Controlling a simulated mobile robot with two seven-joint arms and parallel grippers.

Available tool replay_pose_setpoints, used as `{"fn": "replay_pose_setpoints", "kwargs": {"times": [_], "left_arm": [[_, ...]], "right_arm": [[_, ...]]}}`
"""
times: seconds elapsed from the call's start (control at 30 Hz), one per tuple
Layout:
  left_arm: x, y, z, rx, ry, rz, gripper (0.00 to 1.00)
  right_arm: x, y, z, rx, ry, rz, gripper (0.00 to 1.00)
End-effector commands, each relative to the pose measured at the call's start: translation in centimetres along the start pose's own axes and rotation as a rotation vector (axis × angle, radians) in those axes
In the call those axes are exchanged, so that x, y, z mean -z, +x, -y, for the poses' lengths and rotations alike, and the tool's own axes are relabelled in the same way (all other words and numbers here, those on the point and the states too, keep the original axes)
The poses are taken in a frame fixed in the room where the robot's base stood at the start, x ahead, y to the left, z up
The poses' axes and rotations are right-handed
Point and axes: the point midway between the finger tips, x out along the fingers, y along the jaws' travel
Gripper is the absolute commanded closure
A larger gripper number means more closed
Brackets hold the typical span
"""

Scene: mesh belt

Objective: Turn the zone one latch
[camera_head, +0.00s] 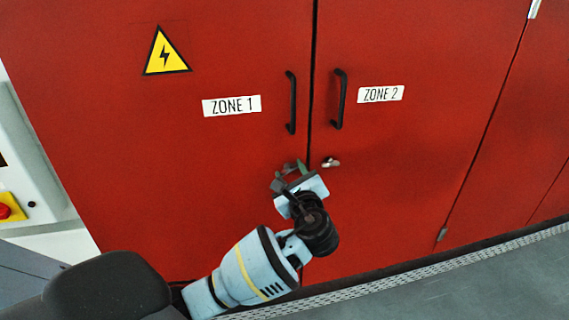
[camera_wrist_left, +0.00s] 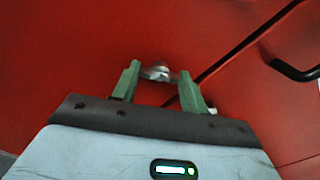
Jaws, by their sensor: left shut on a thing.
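The ZONE 1 door is the left red cabinet door (camera_head: 180,150), with a white ZONE 1 label (camera_head: 231,106). My left gripper (camera_head: 291,169) is at its lower right edge, beside the seam between the doors. In the left wrist view, its two green fingers (camera_wrist_left: 160,84) stand on either side of a small silver latch (camera_wrist_left: 156,71) and are shut on it. The gripper hides this latch in the head view. How far the latch is turned is unclear. My right gripper is not in view.
Black handles (camera_head: 291,102) (camera_head: 338,99) flank the door seam above my gripper. The ZONE 2 latch (camera_head: 331,162) sits just to its right, near the ZONE 2 label (camera_head: 381,94). A red button (camera_head: 5,211) is at the far left.

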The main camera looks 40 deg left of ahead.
Motion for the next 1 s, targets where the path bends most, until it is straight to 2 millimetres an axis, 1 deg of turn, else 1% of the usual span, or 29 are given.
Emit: {"fn": "replay_pose_setpoints", "kwargs": {"times": [0.03,0.17,0.3,0.63,1.0], "left_arm": [[-0.9,0.0,0.4,0.002,-0.036,0.006,0.79],[-0.7,0.0,0.3,0.002,-0.125,0.005,0.79],[-0.4,0.0,0.2,0.0,-0.255,0.003,0.79],[-0.1,0.0,0.0,0.0,-0.566,0.002,0.79],[0.1,0.1,0.0,-0.001,-0.88,0.003,0.79]], "right_arm": [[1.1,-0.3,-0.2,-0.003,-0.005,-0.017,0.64],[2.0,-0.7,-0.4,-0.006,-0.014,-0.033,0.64],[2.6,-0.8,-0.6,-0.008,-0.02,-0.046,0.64],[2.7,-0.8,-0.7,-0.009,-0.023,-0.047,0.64],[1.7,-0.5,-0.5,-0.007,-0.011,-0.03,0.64]]}}
